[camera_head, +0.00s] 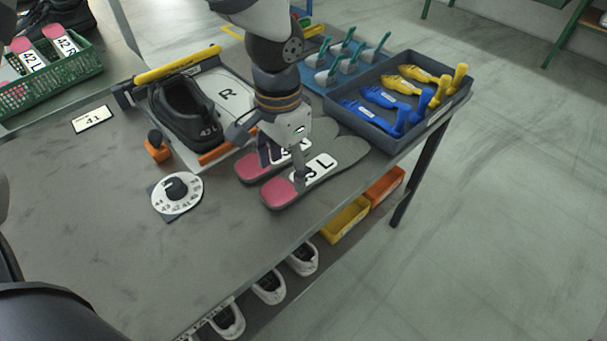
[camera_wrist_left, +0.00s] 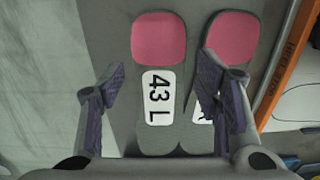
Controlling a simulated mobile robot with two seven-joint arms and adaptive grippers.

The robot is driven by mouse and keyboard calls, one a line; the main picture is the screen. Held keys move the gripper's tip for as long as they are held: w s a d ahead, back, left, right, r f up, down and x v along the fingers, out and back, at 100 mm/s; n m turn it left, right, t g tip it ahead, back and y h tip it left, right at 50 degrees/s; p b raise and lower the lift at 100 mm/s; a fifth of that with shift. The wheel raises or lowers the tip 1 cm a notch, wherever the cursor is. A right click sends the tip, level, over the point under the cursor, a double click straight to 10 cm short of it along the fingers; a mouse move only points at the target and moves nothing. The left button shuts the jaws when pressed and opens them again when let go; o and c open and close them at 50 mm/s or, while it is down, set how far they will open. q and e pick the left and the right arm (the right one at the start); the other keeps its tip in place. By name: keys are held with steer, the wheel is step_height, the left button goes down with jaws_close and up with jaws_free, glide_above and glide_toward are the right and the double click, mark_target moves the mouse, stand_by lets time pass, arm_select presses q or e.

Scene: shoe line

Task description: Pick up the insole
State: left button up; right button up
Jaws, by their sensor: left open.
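Two grey insoles with pink heels lie side by side on the table. The front insole (camera_head: 324,172) has a white label; the wrist view shows this 43 L insole (camera_wrist_left: 158,42) between my fingers. The other insole (camera_head: 252,168) is partly hidden behind my gripper; in the wrist view (camera_wrist_left: 232,38) one finger covers part of its label. My left gripper (camera_head: 281,169) is over the insoles, pointing down; in the wrist view its open fingers (camera_wrist_left: 163,82) straddle the 43 L insole. I cannot tell whether the fingertips touch the table. My right gripper is not in view.
A black shoe (camera_head: 184,106) sits in a fixture beside an R outline. A size dial (camera_head: 177,191) and a 41 card (camera_head: 93,119) are left. A tray (camera_head: 372,131) of blue and yellow tools stands behind right. A green crate (camera_head: 62,82) holds 42 insoles. The front-left tabletop is clear.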

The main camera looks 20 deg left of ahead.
mark_target(284, 187)
arm_select(q)
steer(key=f, duration=0.3)
steer(key=shift+s+f, duration=0.25)
steer(key=shift+s, duration=0.1)
steer(key=shift+w+f, duration=0.1)
steer(key=shift+f, duration=0.3)
steer(key=shift+r, duration=0.1)
steer(key=c, duration=0.8)
steer(key=shift+o, duration=0.2)
